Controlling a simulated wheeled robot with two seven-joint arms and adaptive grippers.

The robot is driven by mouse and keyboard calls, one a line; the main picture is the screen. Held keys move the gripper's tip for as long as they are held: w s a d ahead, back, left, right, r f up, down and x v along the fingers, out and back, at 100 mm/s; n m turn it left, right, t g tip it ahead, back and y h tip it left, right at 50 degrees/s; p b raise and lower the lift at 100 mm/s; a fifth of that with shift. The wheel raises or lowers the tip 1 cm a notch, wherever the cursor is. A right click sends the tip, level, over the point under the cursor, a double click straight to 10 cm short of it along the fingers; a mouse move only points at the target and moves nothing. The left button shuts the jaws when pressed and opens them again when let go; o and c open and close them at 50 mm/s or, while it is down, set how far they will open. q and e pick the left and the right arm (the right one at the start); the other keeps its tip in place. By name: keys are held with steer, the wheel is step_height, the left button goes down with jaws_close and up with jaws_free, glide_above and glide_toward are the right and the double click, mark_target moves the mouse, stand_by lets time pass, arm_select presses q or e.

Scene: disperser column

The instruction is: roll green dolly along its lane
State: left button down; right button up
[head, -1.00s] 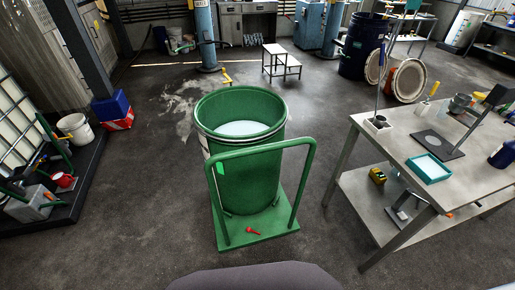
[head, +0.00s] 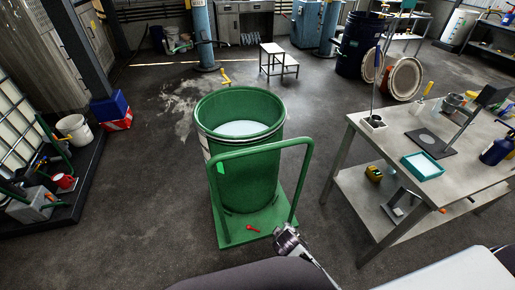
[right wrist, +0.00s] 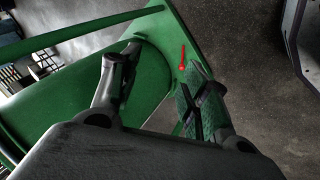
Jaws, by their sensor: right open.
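The green dolly (head: 268,233) stands on the floor in front of me, its tubular push handle (head: 262,147) facing me. A green drum (head: 245,180) with pale contents stands upright on it. A small red piece (head: 253,228) lies on the dolly's deck; it also shows in the right wrist view (right wrist: 182,67). My right gripper (head: 285,236) is at the near right corner of the dolly, below the handle. In the right wrist view my right gripper (right wrist: 160,85) is open, with green dolly parts beyond its fingers; I see no grip on the handle. My left gripper is not in view.
A steel workbench (head: 385,145) stands close on the right, with a teal tray (head: 423,166) on top. Floor beyond the dolly is mostly clear.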

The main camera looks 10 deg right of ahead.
steer(key=w+a+r+n+t+h, duration=0.1)
steer(key=w+a+r+n+t, duration=0.15)
steer(key=r, duration=0.55)
steer(key=w+a+r+n+t+h, duration=0.1)
steer(key=w+a+r+t, duration=0.1)
steer(key=w+r, duration=0.35)
steer(key=n+t+h+p, duration=0.1)
steer(key=n+t+p, duration=0.1)
steer(key=n+t, duration=0.25)
glide_toward(263, 150)
steer(key=s, duration=0.2)
steer(key=shift+m, duration=0.3)
steer(key=x, duration=0.6)
steer(key=shift+w+a, duration=0.1)
steer(key=shift+w, duration=0.35)
steer(key=p+x, duration=0.1)
steer(key=x, duration=0.3)
steer(key=shift+w, duration=0.35)
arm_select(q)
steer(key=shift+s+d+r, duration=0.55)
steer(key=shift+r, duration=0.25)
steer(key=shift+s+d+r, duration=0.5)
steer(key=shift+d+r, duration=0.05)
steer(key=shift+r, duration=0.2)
arm_select(e)
steer(key=shift+x, duration=1.05)
steer(key=shift+f, duration=0.1)
steer(key=shift+c, duration=0.4)
